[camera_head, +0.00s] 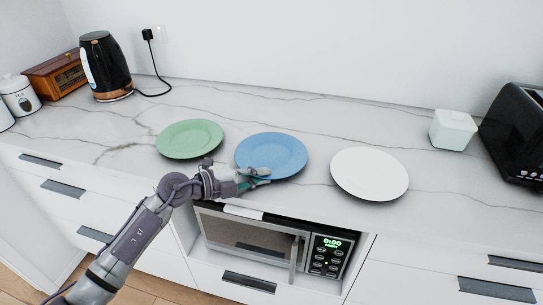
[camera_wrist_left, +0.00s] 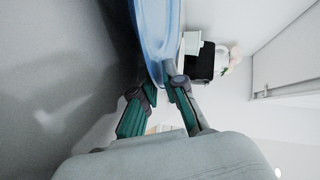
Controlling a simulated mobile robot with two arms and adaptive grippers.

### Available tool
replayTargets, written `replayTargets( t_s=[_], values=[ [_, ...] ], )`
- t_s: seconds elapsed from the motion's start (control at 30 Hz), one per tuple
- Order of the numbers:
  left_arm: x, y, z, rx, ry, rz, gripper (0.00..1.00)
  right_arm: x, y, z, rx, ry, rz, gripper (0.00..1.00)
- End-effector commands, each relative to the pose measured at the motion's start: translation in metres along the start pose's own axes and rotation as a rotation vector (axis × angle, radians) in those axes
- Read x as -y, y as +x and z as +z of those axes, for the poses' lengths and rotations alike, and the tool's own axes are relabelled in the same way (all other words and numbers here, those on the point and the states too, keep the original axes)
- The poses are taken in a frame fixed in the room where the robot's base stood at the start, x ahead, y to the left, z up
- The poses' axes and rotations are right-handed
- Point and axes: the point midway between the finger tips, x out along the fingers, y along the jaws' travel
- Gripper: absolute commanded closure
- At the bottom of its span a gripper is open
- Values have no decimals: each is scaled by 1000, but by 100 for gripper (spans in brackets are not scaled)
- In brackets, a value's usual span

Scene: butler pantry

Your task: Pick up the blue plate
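The blue plate (camera_head: 272,150) is in the middle of the row of three plates in the head view and looks level. My left gripper (camera_head: 262,175) is at its front-left rim. In the left wrist view, the two fingers (camera_wrist_left: 160,84) come together with the rim of the blue plate (camera_wrist_left: 156,32) between them, one finger on each face. They look shut on it. Whether the plate is clear of the counter is hard to tell. My right gripper is not in view.
A green plate (camera_head: 190,139) lies to the left and a white plate (camera_head: 369,174) to the right on the marble counter (camera_head: 320,135). A microwave (camera_head: 252,238) sits below. A kettle (camera_head: 105,66), a white jar (camera_head: 452,129) and a black toaster (camera_head: 518,130) stand farther out.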

Motion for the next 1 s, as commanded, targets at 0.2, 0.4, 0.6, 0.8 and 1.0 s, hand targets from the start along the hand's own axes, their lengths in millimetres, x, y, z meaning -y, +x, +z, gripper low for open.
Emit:
replayTargets(
  t_s=[0.2, 0.4, 0.6, 0.8, 1.0],
  values=[
    [0, 5, 0, 1, 2, 0, 90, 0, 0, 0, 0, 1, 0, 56],
    [0, 4, 0, 1, 2, -1, 100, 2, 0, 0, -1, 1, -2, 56],
    [0, 4, 0, 1, 1, -1, 100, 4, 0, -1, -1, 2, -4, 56],
    [2, 4, 0, 1, 3, -4, 100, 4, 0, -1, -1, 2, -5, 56],
    [10, 2, -1, 1, 6, -4, 100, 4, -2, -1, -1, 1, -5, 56]
  ],
)
